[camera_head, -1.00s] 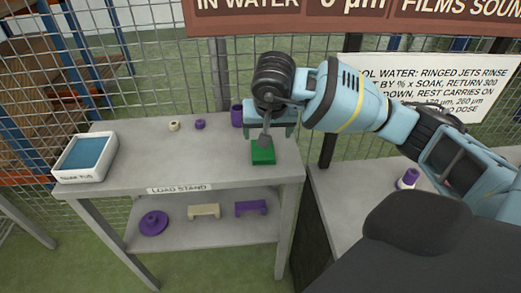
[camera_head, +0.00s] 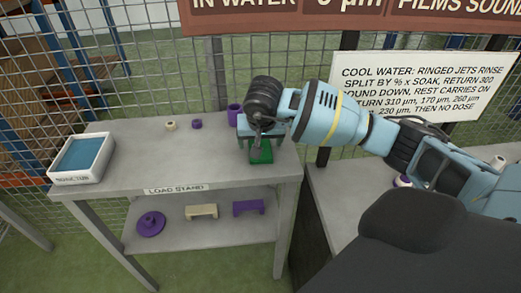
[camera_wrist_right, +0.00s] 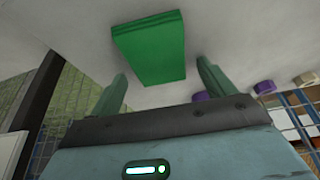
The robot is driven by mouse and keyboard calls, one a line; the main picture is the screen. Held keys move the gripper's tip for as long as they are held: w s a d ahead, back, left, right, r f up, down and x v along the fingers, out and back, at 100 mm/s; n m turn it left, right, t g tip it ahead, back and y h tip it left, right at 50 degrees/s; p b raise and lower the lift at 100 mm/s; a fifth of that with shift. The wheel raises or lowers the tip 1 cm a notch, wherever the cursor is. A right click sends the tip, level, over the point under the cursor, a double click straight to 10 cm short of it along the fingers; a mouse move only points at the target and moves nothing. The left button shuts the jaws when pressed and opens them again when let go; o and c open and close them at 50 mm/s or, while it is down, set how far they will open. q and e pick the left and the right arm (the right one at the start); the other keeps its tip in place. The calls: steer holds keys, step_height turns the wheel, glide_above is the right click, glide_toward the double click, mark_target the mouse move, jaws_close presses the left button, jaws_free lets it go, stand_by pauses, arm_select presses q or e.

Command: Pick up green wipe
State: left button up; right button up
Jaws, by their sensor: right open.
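The green wipe (camera_head: 261,155) is a flat green block lying on the top of the load stand (camera_head: 215,168), near its right end. My right gripper (camera_head: 262,148) is above and partly in front of it in the head view, hiding some of it. My left gripper is not in view.
A white soak tub (camera_head: 104,160) with blue content stands at the stand's left end. A small cream ring (camera_head: 170,125), a purple ring (camera_head: 197,124) and a purple cup (camera_head: 234,115) stand along the back. Several parts lie on the lower shelf (camera_head: 225,231). Wire mesh rises behind.

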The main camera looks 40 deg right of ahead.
steer(key=shift+f, duration=0.15)
steer(key=shift+c, duration=0.4)
steer(key=c, duration=1)
step_height(320, 180, up, 4)
steer(key=shift+s+r, duration=0.1)
steer(key=shift+s, duration=0.05)
steer(key=s, duration=0.5)
steer(key=s+a, duration=0.1)
steer(key=s, duration=0.4)
steer(key=s+a+r+b, duration=0.1)
steer(key=s, duration=0.4)
steer(key=shift+s+a, duration=0.1)
steer(key=shift+s, duration=0.2)
